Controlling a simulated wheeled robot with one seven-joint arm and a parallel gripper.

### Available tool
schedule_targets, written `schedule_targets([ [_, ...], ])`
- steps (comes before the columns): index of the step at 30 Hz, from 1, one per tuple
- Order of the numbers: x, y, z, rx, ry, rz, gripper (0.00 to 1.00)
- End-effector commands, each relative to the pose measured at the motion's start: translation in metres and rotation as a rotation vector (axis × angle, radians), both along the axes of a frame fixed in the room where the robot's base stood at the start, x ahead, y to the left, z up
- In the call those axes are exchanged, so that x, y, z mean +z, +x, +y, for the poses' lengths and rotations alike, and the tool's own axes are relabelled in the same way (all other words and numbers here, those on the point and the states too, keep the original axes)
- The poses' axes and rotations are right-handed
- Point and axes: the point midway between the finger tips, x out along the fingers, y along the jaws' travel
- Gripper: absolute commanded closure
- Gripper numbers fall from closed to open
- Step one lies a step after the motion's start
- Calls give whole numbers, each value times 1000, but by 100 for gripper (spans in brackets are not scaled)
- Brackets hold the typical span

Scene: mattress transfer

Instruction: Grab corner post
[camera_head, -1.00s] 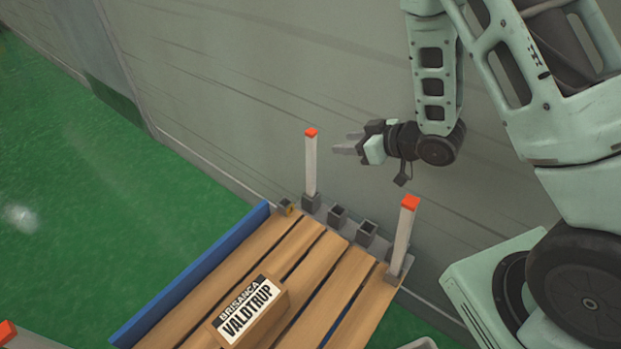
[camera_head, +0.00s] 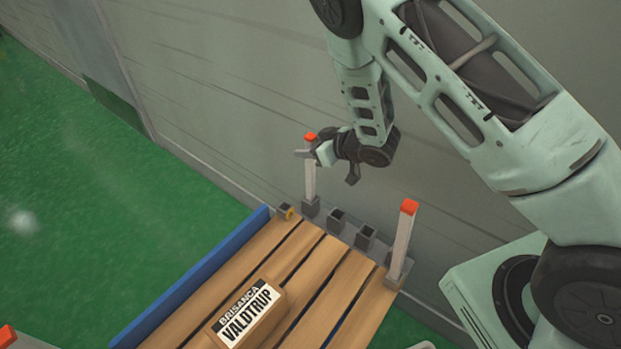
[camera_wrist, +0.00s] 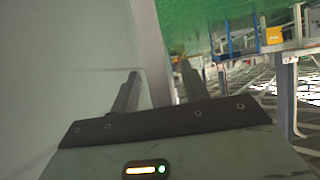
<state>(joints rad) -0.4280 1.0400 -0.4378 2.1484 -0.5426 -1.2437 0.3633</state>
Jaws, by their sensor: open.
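A light grey corner post (camera_head: 310,178) with an orange-red cap stands upright in a dark socket at the pallet's far corner in the head view. My gripper (camera_head: 304,153) is at the upper part of this post, just below the cap. In the wrist view, the post (camera_wrist: 153,60) runs between the two fingers of my gripper (camera_wrist: 160,92), which are apart. I cannot tell whether either finger touches it. A second post (camera_head: 402,240) with an orange-red cap stands upright at the pallet's right corner.
The wooden pallet (camera_head: 300,262) carries a box labelled VALDTRUP (camera_head: 246,313) and has a blue side rail (camera_head: 190,279). Empty square sockets (camera_head: 365,237) lie between the two posts. A grey wall (camera_head: 230,110) stands close behind. Green floor (camera_head: 60,220) is open at left.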

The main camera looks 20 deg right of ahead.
Motion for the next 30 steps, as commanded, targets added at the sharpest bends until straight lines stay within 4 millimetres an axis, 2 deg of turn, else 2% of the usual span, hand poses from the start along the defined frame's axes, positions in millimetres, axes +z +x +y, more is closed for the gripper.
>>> schedule_targets([
  [5,0,1,0,-1,0,-1,55],
  [6,0,0,0,-1,0,-1,60],
  [10,0,0,0,0,1,-1,96],
  [11,0,0,0,0,1,-1,100],
  [23,5,1,0,-1,1,-3,100],
  [30,31,1,0,-1,3,-5,100],
])
